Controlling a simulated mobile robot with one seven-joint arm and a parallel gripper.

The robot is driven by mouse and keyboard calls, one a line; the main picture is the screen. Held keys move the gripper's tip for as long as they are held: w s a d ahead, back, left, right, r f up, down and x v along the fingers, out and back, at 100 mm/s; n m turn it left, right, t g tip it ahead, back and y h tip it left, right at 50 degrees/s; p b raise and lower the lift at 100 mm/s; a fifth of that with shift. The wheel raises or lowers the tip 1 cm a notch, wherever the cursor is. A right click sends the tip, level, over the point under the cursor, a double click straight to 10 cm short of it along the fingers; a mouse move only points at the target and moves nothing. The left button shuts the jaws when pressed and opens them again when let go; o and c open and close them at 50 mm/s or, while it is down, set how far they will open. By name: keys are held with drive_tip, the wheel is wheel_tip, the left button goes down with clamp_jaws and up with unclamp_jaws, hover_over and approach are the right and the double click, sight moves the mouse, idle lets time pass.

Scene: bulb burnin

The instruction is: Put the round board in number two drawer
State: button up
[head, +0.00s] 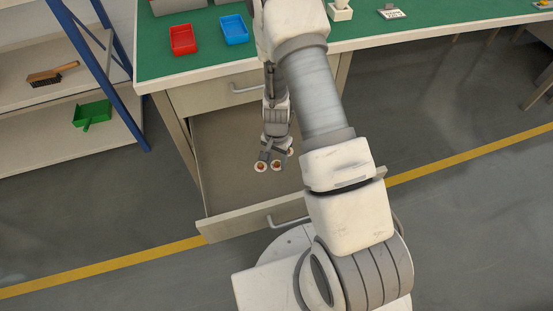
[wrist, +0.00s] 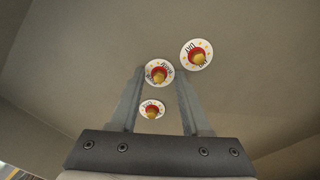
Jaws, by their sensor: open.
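The lower drawer (head: 235,150) of the bench is pulled open, and no number shows on it. My gripper (head: 274,152) reaches down over its inside, with open fingers. Three round boards, white discs with red and yellow centres, show by my fingertips, seemingly on the drawer floor. In the wrist view one board (wrist: 158,72) is at the gap between the fingertips (wrist: 161,80). Another board (wrist: 196,55) is beyond the right finger. The third board (wrist: 152,109) is between the fingers, nearer the palm. I cannot tell whether any finger touches a board.
The closed upper drawer (head: 235,90) is above the open one. The green bench top (head: 350,22) carries a red tray (head: 183,40), a blue tray (head: 234,29) and a small white block (head: 340,12). A blue-framed shelf (head: 65,140) stands at left.

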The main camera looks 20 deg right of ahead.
wheel_tip(320, 180, up, 13)
drive_tip(key=p, duration=0.5)
wheel_tip(320, 180, up, 10)
drive_tip(key=n+t, duration=0.1)
drive_tip(key=n, duration=0.1)
hover_over(276, 163)
drive_tip(key=a, duration=0.2)
drive_tip(key=s+r+n+t+y, duration=0.1)
drive_tip(key=s+r+n+t, duration=0.15)
drive_tip(key=r, duration=0.95)
drive_tip(key=s+r+n+t+h, duration=0.1)
drive_tip(key=s+r+n, duration=0.3)
drive_tip(key=s+r, duration=0.8)
drive_tip(key=s+t, duration=0.1)
drive_tip(key=s, duration=0.2)
drive_tip(key=shift+r, duration=0.2)
drive_tip(key=shift+n, duration=0.25)
